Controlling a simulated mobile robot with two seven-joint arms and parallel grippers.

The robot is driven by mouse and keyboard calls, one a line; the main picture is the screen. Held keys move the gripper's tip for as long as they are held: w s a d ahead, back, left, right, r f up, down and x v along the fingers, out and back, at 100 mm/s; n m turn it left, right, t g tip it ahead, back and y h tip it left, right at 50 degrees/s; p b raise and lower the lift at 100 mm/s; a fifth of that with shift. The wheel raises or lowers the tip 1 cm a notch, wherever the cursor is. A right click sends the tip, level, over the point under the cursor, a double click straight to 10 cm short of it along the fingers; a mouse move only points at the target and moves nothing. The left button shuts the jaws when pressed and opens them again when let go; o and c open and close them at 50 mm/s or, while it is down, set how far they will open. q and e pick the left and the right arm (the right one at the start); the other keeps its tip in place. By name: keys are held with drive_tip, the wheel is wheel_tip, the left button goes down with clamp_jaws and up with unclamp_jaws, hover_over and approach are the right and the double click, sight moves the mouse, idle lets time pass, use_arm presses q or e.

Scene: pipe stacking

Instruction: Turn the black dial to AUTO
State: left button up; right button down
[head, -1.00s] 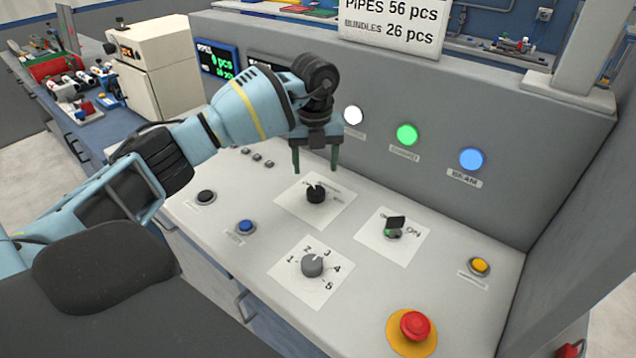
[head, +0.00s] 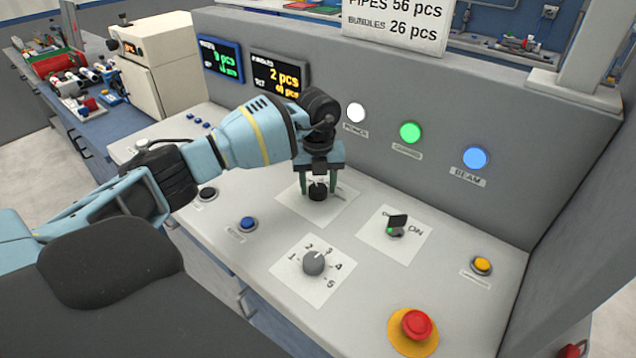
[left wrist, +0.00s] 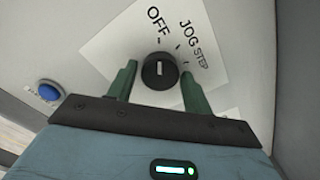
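The black dial (head: 318,193) sits on a white label plate (head: 342,204) on the sloped console. My left gripper (head: 319,185) points down over it, one green finger on each side. In the left wrist view the black dial (left wrist: 160,72) lies between the two fingertips of the left gripper (left wrist: 158,74), with gaps visible, so the gripper is open. The dial has a short white mark. The words OFF and JOG STEP show on the plate; AUTO cannot be read. My right gripper is in neither view.
A grey numbered dial (head: 314,262), a black ON switch (head: 397,223), a blue button (head: 248,224), a yellow button (head: 482,265) and a red mushroom button (head: 416,325) surround the spot. The upright panel with white, green and blue lamps (head: 475,158) stands behind.

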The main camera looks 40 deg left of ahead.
use_arm(q)
drive_tip(key=c, duration=0.6)
drive_tip(key=shift+c, duration=0.2)
